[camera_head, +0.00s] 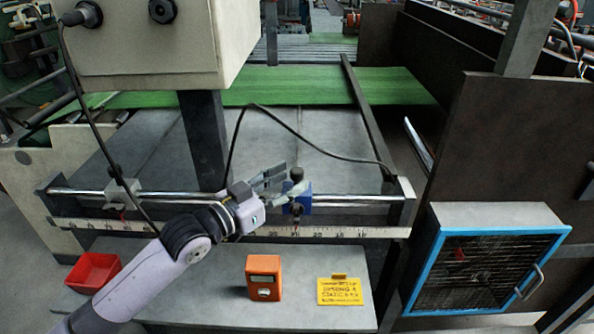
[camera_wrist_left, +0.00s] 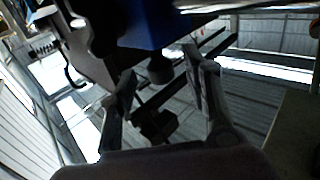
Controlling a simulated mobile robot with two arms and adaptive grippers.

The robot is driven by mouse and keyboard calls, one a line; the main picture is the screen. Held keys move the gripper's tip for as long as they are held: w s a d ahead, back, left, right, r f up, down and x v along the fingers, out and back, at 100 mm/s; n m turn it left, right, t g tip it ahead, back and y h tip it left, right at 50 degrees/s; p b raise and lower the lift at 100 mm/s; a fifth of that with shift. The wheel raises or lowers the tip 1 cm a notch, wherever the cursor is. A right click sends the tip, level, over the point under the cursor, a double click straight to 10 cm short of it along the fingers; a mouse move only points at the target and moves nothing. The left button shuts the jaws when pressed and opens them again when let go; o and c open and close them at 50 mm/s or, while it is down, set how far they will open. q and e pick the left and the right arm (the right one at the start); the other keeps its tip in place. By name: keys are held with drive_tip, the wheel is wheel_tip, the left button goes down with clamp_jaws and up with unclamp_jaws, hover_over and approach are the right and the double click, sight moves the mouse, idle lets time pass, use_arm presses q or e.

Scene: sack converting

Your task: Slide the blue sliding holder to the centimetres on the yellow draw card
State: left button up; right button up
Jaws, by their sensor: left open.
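The blue sliding holder (camera_head: 302,198) sits on the metal rail, above the white ruler (camera_head: 335,232), near the middle of the rail. It has black knobs above and below it. My left gripper (camera_head: 281,183) is open right at the holder's left side, with its fingers around or beside the upper black knob; I cannot tell if they touch it. In the left wrist view the blue holder (camera_wrist_left: 150,22) is at the top and a black knob lies between the open fingers (camera_wrist_left: 160,88). The yellow draw card (camera_head: 340,291) lies on the shelf below; its writing is too small to read surely.
An orange device (camera_head: 264,278) stands on the shelf (camera_head: 210,262) left of the card. A red bin (camera_head: 93,272) is at far left. A grey slider (camera_head: 122,192) is on the rail's left part. A black cable loops behind the rail. A blue-framed box (camera_head: 487,262) is at right.

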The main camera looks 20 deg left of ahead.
sight(296, 175)
use_arm(q)
drive_tip(key=shift+x, duration=1.55)
clamp_jaws()
drive_tip(key=shift+r+p, duration=0.1)
drive_tip(key=shift+p, duration=0.55)
drive_tip(key=shift+a, duration=0.1)
